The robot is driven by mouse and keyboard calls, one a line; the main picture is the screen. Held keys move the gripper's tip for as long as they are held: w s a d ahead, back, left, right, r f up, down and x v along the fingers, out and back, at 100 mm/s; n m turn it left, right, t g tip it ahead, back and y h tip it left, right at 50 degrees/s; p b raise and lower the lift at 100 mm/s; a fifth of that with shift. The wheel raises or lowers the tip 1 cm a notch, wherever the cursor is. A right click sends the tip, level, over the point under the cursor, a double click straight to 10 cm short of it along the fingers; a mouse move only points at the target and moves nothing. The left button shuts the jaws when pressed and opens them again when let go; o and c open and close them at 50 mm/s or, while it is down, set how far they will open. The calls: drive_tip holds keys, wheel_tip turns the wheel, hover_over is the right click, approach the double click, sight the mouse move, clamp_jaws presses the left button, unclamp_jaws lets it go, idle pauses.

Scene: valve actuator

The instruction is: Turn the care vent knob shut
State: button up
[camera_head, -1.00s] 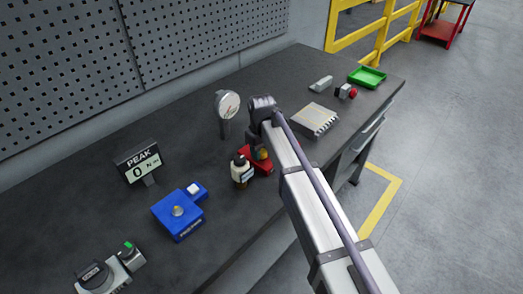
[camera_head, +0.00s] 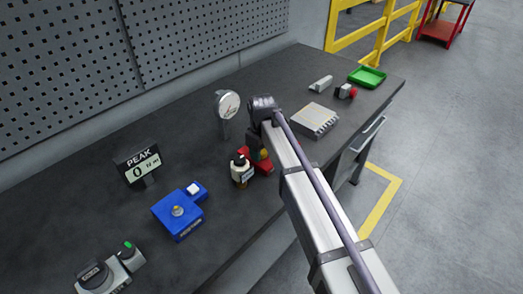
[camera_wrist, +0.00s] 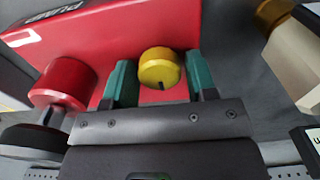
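A round yellow knob (camera_wrist: 159,68) with a dark mark on its rim sits on a red block (camera_wrist: 105,40) whose lettering seems to read "PUMP". I read no "care vent" label, so I cannot tell whether this is the named knob. My gripper (camera_wrist: 161,80) has its two teal fingers apart, one on each side of the yellow knob. In the head view, the red block (camera_head: 263,166) and yellow knob (camera_head: 264,154) are partly visible beside my arm, and the fingertips are hidden.
A red knob (camera_wrist: 65,83) stands left of my fingers. A gauge (camera_head: 228,104) is behind; a blue block (camera_head: 180,222), "PEAK" display (camera_head: 139,166) and grey dial unit (camera_head: 100,276) are left. A finned box (camera_head: 314,120) is right.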

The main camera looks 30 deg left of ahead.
drive_tip(key=shift+o, duration=1.3)
drive_tip(key=shift+r, duration=0.1)
wheel_tip(320, 180, up, 11)
drive_tip(key=p, duration=1.1)
drive_tip(key=shift+f, duration=0.2)
drive_tip(key=s+d+m, duration=0.4)
drive_tip(key=d+m, duration=0.1)
drive_tip(key=d, duration=1.1)
drive_tip(key=s+d+m, duration=0.3)
drive_tip(key=d+m, duration=0.2)
drive_tip(key=d, duration=1.1)
drive_tip(key=s+d+m, duration=0.4)
drive_tip(key=d+m, duration=0.1)
drive_tip(key=d, duration=1.1)
drive_tip(key=shift+s+d, duration=0.3)
drive_tip(key=shift+d, duration=0.1)
